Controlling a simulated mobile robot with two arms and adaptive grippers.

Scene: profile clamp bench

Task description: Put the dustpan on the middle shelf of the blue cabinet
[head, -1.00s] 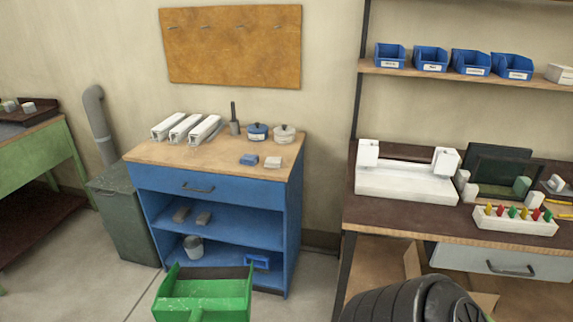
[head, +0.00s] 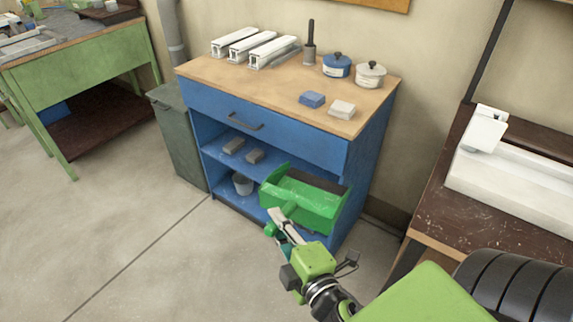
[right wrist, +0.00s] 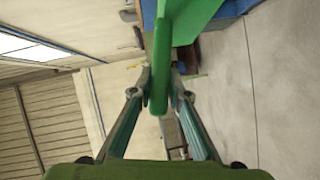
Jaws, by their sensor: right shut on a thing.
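The green dustpan (head: 305,200) is held in front of the right part of the blue cabinet (head: 265,110), at about the height of its open shelves. My right gripper (head: 278,222) is shut on the dustpan's handle, which also shows between the fingers in the right wrist view (right wrist: 158,85). The cabinet's middle shelf (head: 222,143) carries two small grey blocks (head: 244,150) on its left. The dustpan hides the shelf's right part. I cannot tell whether the pan's edge is inside the opening. My left gripper is not in view.
A grey bucket (head: 242,184) stands on the cabinet's bottom shelf. The cabinet top holds white profiles (head: 250,46), two pots (head: 337,66) and sponge-like blocks (head: 312,99). A dark workbench (head: 440,215) stands at the right, a grey-green bin (head: 180,135) at the left.

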